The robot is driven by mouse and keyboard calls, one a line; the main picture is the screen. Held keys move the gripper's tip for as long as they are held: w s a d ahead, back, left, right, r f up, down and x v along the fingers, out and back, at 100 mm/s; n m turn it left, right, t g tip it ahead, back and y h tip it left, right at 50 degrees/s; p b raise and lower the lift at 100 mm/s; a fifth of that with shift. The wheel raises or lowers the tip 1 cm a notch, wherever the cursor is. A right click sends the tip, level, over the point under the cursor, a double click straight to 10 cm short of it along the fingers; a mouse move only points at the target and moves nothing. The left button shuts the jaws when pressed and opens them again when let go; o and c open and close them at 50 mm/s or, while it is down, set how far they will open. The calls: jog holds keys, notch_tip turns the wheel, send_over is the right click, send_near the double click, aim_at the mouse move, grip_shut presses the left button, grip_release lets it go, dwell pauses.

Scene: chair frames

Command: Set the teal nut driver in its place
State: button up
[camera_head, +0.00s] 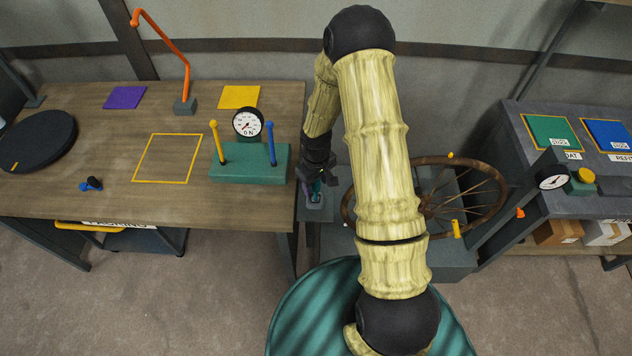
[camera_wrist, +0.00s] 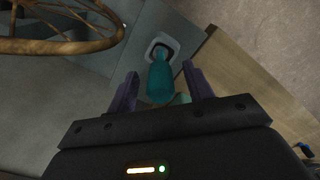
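The teal nut driver (camera_wrist: 160,84) stands between the fingers of my gripper (camera_wrist: 160,70) in the wrist view. Its far end meets a pale-rimmed opening (camera_wrist: 174,43) in a grey block; how deep it sits I cannot tell. A gap shows between each purple finger and the teal handle, so my gripper is open around it. In the head view my gripper (camera_head: 318,184) is low over the small grey holder (camera_head: 316,202) beside the bench's right end, and only a bit of teal shows between its fingers.
A spoked wheel (camera_head: 486,172) stands close to the right of my arm. The wooden bench (camera_head: 110,194) on the left carries a green gauge block (camera_head: 252,172), an orange lamp-like arm (camera_head: 187,72) and a dark blue tool (camera_head: 91,184). A grey shelf (camera_head: 510,205) stands at right.

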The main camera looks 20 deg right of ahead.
jog(key=shift+r, duration=0.15)
notch_tip(320, 180, up, 17)
jog(key=b, duration=0.1)
jog(key=shift+b, duration=0.4)
jog(key=shift+s+r, duration=0.1)
dwell(0.8)
jog(key=s+r+m+t, duration=0.1)
jog(key=s+r+m, duration=0.1)
jog(key=s, duration=0.5)
jog(key=s+r+m+t, duration=0.1)
jog(key=s+r+m, duration=0.1)
jog(key=s, duration=0.5)
jog(key=shift+a+r+m+t, duration=0.2)
jog(key=shift+m+t, duration=0.1)
jog(key=shift+m, duration=0.3)
